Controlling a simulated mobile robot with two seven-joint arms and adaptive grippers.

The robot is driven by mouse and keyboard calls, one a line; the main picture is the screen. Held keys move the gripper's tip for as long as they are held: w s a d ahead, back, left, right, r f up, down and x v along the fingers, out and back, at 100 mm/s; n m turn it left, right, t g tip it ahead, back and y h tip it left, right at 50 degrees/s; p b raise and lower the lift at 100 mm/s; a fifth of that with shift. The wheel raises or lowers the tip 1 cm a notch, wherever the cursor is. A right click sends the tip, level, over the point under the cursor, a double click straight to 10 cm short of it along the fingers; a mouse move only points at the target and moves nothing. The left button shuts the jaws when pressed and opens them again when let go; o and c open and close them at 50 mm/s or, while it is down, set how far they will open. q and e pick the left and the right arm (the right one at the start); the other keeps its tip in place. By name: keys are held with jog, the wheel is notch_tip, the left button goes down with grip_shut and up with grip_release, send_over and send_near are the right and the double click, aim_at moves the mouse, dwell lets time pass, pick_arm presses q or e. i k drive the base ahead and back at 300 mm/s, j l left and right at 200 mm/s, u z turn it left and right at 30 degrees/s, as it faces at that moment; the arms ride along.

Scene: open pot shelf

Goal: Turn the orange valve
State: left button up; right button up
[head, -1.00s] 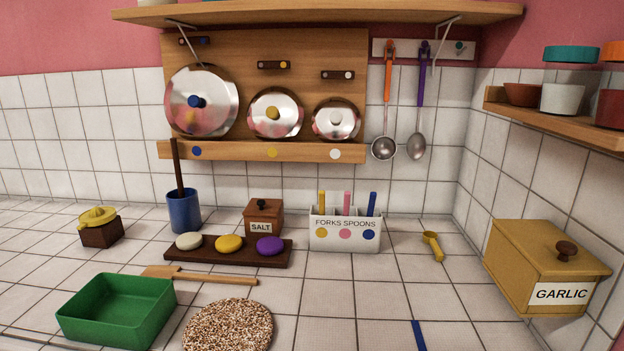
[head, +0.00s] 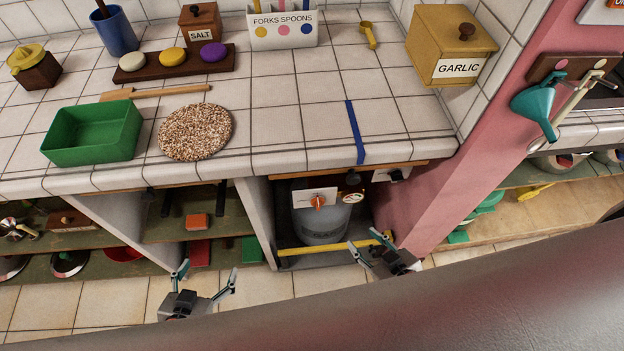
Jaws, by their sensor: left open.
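The orange valve (head: 317,201) is a small orange knob on a white plate (head: 305,197). It sits in the open space under the counter, in front of a grey gas cylinder (head: 320,226). My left gripper (head: 207,274) is open and empty, low in front of the shelves and to the left of the valve. My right gripper (head: 370,243) has its fingers spread, with nothing seen between them. It is below and to the right of the valve, apart from it.
A yellow bar (head: 310,249) crosses the cylinder space low down, near my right gripper. A round brown-and-metal part (head: 352,181) is right of the valve. A pink wall (head: 440,180) bounds the right.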

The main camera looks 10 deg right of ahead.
aim_at(317, 201)
jog(key=k+l, duration=0.25)
jog(key=l, duration=0.15)
jog(key=k+l, duration=0.5)
jog(key=l, duration=0.25)
jog(key=k+l+z, duration=0.1)
jog(key=k+l, duration=0.15)
jog(key=l, duration=0.15)
